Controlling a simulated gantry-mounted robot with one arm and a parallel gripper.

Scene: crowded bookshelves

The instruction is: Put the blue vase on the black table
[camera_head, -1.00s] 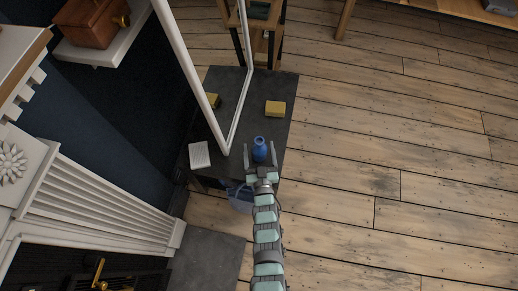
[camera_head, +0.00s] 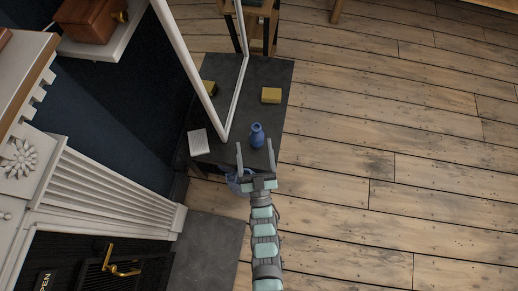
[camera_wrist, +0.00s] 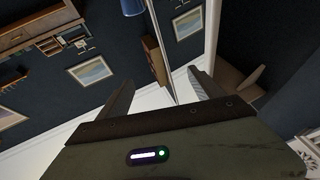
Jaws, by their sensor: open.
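The blue vase (camera_head: 257,136) stands upright on the dark black table (camera_head: 266,75), near its front edge in the head view. My gripper (camera_head: 255,156) is open and empty. Its fingers point toward the vase but lie short of it, with a visible gap above the fingertips. In the wrist view my open gripper (camera_wrist: 158,88) has nothing between its fingers.
A white-framed mirror (camera_head: 236,92) leans across the table's left part. A yellow block (camera_head: 271,95) and a white block (camera_head: 199,142) lie on the table. A bluish basket (camera_head: 238,182) is below the front edge. Wooden floor at right is clear.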

